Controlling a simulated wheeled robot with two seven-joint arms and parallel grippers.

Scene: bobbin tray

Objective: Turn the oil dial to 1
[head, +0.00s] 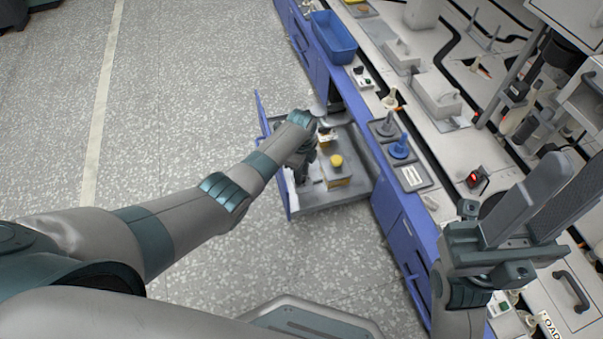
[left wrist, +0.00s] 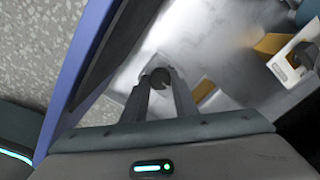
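An open drawer (head: 318,200) juts out from the blue cabinet, with yellow-and-white units in it. One unit carries a round yellow knob (head: 336,160); I cannot read any number or oil mark. My left gripper (head: 302,172) reaches down into the drawer, left of the yellow knob. In the left wrist view its fingers (left wrist: 160,85) stand apart, with a small dark round piece (left wrist: 160,77) between or just beyond the tips. I cannot tell whether they grip it or whether it is the oil dial. My right gripper (head: 548,195) is raised over the counter, empty, its fingers apart.
A blue bin (head: 333,37) stands on the counter's far end. A grey tray (head: 412,176) with a grey spool (head: 386,124) and a blue spool (head: 399,147) lies beside the drawer. Machines and cables line the counter at right.

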